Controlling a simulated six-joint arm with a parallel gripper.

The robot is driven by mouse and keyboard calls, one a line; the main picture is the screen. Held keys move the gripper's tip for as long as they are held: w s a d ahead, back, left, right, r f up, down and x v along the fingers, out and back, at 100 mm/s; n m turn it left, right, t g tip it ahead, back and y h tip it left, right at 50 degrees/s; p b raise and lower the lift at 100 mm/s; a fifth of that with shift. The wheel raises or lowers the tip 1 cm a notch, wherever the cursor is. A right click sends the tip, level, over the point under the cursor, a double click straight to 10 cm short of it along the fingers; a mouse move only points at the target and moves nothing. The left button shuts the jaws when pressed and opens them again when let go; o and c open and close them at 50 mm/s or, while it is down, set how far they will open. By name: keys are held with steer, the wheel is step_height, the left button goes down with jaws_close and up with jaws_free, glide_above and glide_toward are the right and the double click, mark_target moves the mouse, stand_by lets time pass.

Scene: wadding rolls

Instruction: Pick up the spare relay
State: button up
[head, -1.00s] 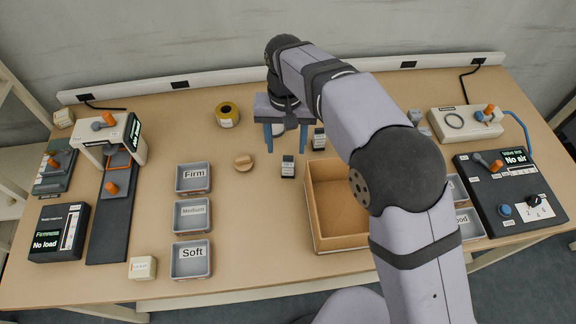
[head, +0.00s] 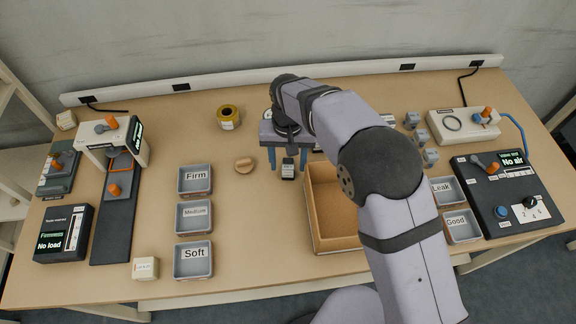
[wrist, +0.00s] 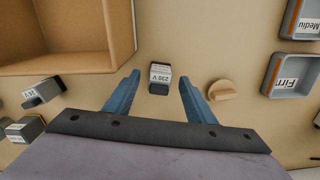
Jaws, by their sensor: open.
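A small dark relay block with a white label reading 230 V (wrist: 160,77) stands on the table, and it shows in the head view (head: 288,170) too. My gripper (wrist: 159,79) is open, its two blue fingers on either side of this block in the wrist view, with gaps on both sides. Its height above the table is hard to tell. A second labelled block, apparently 24 V (wrist: 42,92), and a third labelled block (wrist: 24,129) lie to the left in the wrist view, outside the fingers. No label reading "spare" is legible.
An open cardboard box (head: 334,239) stands just right of the 230 V block. A round wooden piece (head: 244,166) lies to its left, beyond which are grey trays marked Firm (head: 195,190), Medium and Soft. A yellow roll (head: 229,117) sits behind. My arm covers part of the table's right side.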

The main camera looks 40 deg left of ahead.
mark_target(288, 161)
steer(key=shift+f, duration=1.25)
steer(key=c, duration=1.2)
steer(key=shift+o, duration=0.2)
steer(key=shift+r, duration=0.1)
step_height(288, 161, up, 10)
steer(key=shift+f+b, duration=0.1)
steer(key=shift+b, duration=0.75)
